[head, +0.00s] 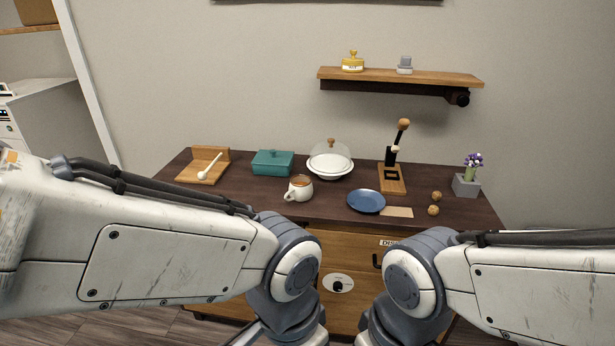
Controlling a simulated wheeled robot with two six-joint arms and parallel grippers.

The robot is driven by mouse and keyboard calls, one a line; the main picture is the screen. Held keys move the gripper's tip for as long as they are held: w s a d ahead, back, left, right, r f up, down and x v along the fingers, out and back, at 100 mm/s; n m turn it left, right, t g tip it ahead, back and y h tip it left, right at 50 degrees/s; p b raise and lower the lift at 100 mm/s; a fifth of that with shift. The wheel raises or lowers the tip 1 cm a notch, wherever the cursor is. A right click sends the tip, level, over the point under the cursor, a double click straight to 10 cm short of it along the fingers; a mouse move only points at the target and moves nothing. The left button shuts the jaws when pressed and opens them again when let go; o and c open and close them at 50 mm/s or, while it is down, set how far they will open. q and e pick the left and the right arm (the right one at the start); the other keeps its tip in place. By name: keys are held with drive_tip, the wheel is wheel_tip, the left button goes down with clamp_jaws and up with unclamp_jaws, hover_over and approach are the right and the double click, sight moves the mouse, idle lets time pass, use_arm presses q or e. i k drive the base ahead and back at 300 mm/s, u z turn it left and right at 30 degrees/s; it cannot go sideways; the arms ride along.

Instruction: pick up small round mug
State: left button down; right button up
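A small round white mug (300,188) with a brown drink in it stands upright on the dark wooden cabinet top, near the front edge and left of the blue plate. Its handle points to the lower left. My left arm comes in from the left and my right arm from the right, both in front of the cabinet. Both arms bend downward at the bottom of the head view. Both grippers are out of the frame, and nothing touches the mug.
The cabinet top (240,199) also bears a teal lidded box (272,163), a domed white dish (330,165), a blue plate (366,202), a wooden stand with a black lever (392,178), two brown balls (434,210) and a flower pot (466,185). A wall shelf (400,76) hangs above.

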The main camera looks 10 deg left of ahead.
sight(301, 190)
drive_tip(key=u, duration=0.05)
drive_tip(key=k, duration=0.35)
drive_tip(key=u, duration=1.3)
drive_tip(key=i, duration=1.65)
drive_tip(key=z, duration=0.85)
drive_tip(key=i, duration=0.6)
drive_tip(key=z, duration=0.55)
